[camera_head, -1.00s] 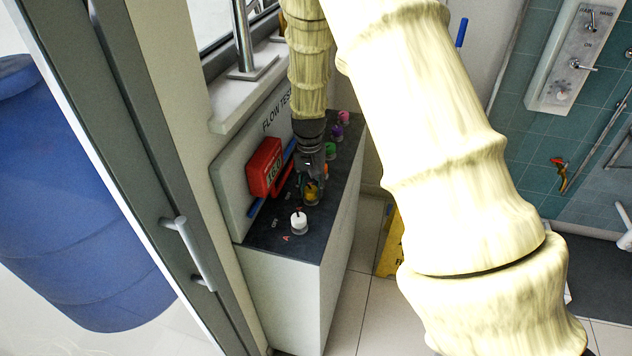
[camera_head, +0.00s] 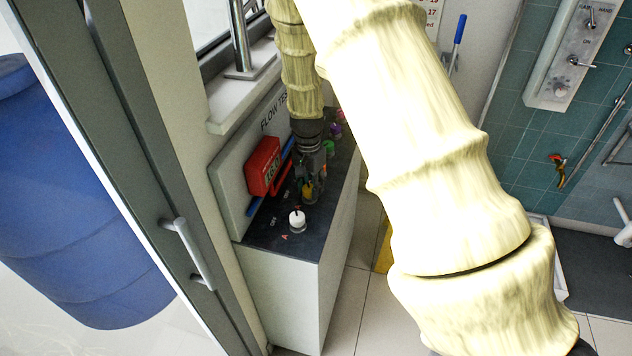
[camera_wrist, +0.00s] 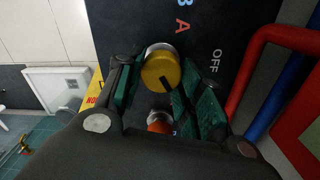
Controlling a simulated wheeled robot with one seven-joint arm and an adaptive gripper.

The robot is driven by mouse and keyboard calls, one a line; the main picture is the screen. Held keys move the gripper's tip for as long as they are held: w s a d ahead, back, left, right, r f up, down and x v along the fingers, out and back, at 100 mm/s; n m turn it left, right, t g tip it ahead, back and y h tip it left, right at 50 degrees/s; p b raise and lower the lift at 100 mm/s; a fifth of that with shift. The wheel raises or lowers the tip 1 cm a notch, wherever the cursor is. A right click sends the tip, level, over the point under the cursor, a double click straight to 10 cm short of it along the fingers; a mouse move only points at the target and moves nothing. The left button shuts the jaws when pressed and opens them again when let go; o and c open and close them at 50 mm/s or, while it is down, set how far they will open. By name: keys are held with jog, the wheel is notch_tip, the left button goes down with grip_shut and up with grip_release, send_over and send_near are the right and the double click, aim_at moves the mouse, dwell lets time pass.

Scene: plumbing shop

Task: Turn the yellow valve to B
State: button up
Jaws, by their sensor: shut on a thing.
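In the head view the yellow valve (camera_head: 307,189) is mostly covered by my gripper. My gripper (camera_wrist: 160,88) is shut on it, one finger on each side. Beyond the knob are a blue letter B (camera_wrist: 185,3), cut by the frame's top edge, and a red A (camera_wrist: 183,27). A white OFF (camera_wrist: 216,61) is to its right. I cannot tell for certain which label the mark points at.
A white valve (camera_head: 297,221) stands on the dark bench top (camera_head: 262,236) nearer the front. Green (camera_head: 328,147) and purple (camera_head: 336,131) valves stand behind my gripper. A red box (camera_head: 263,166) and red and blue pipes (camera_wrist: 283,95) run close along the wall side.

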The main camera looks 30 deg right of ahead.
aim_at(311, 186)
jog(key=o, duration=1)
jog(key=shift+r, duration=0.45)
notch_tip(311, 186, up, 11)
jog(key=shift+d, duration=0.2)
